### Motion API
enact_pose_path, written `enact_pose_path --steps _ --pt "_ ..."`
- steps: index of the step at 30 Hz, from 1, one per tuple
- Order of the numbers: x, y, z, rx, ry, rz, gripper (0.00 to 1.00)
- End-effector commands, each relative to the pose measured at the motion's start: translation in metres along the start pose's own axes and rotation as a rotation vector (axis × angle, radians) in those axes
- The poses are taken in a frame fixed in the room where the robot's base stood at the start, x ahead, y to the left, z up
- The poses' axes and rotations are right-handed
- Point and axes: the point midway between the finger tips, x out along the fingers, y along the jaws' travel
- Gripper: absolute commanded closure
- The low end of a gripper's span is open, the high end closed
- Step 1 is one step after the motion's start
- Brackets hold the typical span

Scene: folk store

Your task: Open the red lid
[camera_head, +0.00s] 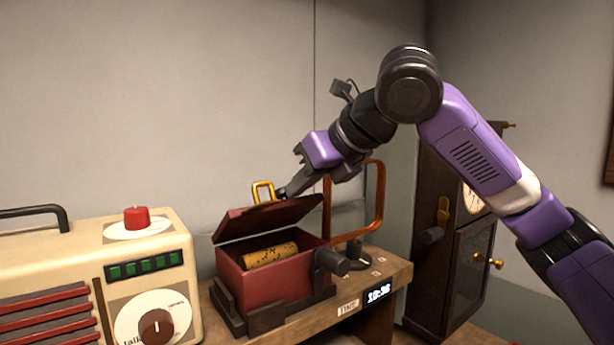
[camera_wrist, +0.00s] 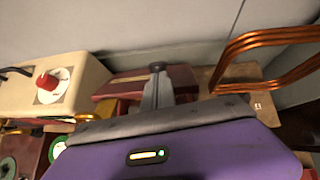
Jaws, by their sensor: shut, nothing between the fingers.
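The red lid (camera_head: 268,217) belongs to a red box (camera_head: 277,284) on a wooden stand. The lid is raised at a slant, partly open, and a yellow cylinder (camera_head: 270,255) with dark dots shows inside the box. A gold handle (camera_head: 263,190) stands at the lid's upper edge. My gripper (camera_head: 283,192) is shut and empty, its fingertips at the lid's upper edge beside the handle. In the wrist view the lid (camera_wrist: 122,86) lies beyond my shut fingers (camera_wrist: 157,68); whether they touch it I cannot tell.
A cream radio (camera_head: 95,275) with a red knob (camera_head: 136,217) stands left of the box. A copper-coloured loop (camera_head: 378,200) rises just right of the box. A dark crank (camera_head: 332,262) sticks out of the box's right side. A dark wooden cabinet (camera_head: 440,255) stands at right.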

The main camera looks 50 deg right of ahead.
Motion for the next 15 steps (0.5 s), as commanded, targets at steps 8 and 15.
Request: enact_pose_path --steps 8,15 --pt "0.001 0.0 0.0 0.0 0.0 0.0 1.0" --pt "0.003 -0.001 0.018 0.003 0.002 0.003 1.0"
